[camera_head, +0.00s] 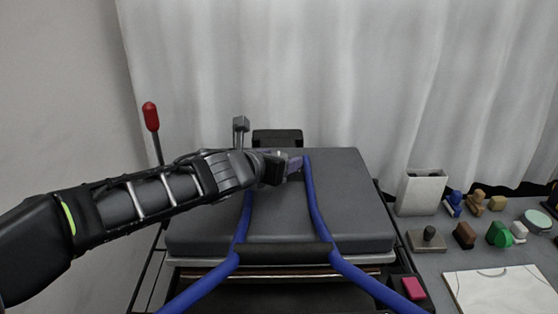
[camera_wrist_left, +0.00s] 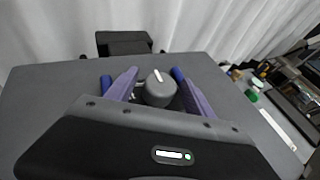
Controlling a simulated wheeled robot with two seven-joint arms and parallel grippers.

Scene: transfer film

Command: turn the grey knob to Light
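The grey knob (camera_wrist_left: 160,90) is round, with a white pointer line on its top, and sits on the dark grey top plate of the press (camera_head: 345,205). My left gripper (camera_head: 293,165) reaches over the plate from the left. In the left wrist view, its two purple fingers (camera_wrist_left: 158,82) stand on either side of the knob, with a thin gap visible at the left finger. I cannot tell whether the right finger touches it. In the head view the knob is hidden by the gripper. No Light label is readable. My right gripper is not in view.
A blue bar handle (camera_head: 316,210) runs over the plate on both sides of the gripper. A red-tipped lever (camera_head: 150,118) stands at the left. At the right, a side table holds several stamps (camera_head: 464,235), a white holder (camera_head: 420,192) and paper (camera_head: 497,291).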

